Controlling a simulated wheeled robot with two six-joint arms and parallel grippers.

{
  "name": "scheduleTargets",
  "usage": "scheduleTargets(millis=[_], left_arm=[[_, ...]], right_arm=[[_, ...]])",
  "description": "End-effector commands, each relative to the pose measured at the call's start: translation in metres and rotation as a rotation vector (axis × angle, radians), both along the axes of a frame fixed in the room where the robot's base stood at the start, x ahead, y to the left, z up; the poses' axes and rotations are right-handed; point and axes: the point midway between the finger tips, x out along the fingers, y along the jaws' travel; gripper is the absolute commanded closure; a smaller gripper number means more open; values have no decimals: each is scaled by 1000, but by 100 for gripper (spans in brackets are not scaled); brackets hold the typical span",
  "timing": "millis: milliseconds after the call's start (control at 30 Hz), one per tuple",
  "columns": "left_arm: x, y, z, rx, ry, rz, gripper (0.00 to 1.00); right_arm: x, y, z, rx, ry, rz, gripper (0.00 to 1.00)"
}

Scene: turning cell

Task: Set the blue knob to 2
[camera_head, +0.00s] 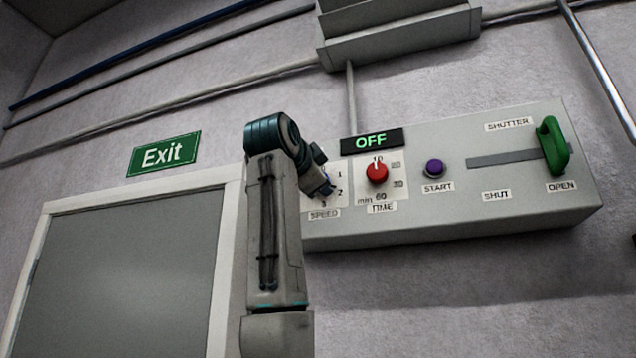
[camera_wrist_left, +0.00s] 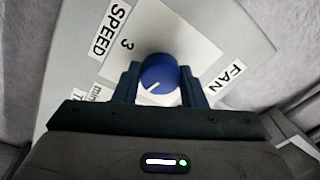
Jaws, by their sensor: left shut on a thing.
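The blue knob (camera_wrist_left: 159,72) sits on the SPEED dial plate, seen in the left wrist view. Its white pointer mark points to the lower left there. My left gripper (camera_wrist_left: 160,86) is shut on the knob, with one dark finger on each side. In that view the 3 shows above and left of the knob; the numbers 1 and 2 are not visible. In the head view my left gripper (camera_head: 327,188) is at the dial, beside the printed 1, 2 and 3, and mostly hides the knob. My right gripper is in neither view.
The grey panel (camera_head: 450,219) also holds a red TIME knob (camera_head: 377,173), a purple START button (camera_head: 434,168) and a green shutter handle (camera_head: 553,146) at OPEN. A display (camera_head: 371,142) above reads OFF. A door (camera_head: 125,275) is on the left.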

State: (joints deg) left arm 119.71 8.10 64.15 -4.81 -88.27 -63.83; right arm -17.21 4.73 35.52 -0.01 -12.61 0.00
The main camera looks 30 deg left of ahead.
Motion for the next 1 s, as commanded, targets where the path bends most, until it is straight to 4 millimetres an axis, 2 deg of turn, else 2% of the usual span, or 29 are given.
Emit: scheduleTargets(millis=[400,1000], left_arm=[[1,0,-2,221,59,-2,85],[1,0,-2,265,70,-1,85]], right_arm=[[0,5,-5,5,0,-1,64],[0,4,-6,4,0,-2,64]])
